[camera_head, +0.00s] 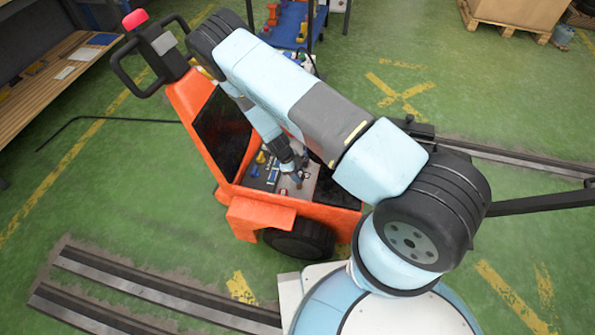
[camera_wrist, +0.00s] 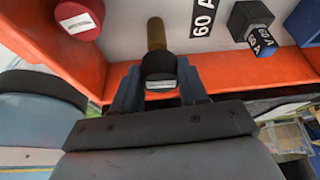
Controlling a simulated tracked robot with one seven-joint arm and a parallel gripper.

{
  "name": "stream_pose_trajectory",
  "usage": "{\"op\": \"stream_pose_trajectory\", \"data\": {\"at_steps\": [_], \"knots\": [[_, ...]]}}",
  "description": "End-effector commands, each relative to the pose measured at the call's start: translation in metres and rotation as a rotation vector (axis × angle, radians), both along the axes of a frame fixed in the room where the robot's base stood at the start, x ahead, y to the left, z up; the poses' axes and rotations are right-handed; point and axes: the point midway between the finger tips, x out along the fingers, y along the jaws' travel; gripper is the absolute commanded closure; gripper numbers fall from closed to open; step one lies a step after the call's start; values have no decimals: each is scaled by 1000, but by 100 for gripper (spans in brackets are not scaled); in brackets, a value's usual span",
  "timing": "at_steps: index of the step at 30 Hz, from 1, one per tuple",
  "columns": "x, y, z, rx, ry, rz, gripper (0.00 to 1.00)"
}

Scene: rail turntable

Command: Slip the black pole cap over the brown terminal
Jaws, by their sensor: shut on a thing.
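My gripper (camera_wrist: 158,88) is shut on the black pole cap (camera_wrist: 159,65), which has a white label on its near side. One finger is on each side of the cap. In the wrist view, the brown terminal (camera_wrist: 156,34) is a short round post directly beyond the cap, against the pale panel. The cap's upper edge meets or overlaps the near end of the terminal in the picture. I cannot tell whether they touch or the cap is around it. In the head view, my gripper (camera_head: 297,178) is low over the orange cart's open bay; cap and terminal are too small there to tell.
A red cap (camera_wrist: 78,18) is at the upper left of the wrist view. A black block (camera_wrist: 250,18) marked 60 A and a blue part (camera_wrist: 305,22) are at the right. The bay's orange wall (camera_wrist: 225,73) runs close by the fingers. The orange cart (camera_head: 262,213) stands by floor rails.

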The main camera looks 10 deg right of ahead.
Motion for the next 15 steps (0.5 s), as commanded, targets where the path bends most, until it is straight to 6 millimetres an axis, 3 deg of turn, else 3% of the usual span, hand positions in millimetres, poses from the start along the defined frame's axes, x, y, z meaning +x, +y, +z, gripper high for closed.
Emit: {"op": "stream_pose_trajectory", "data": {"at_steps": [15], "knots": [[0, 0, -33, -1, 1, -1, 81]]}}
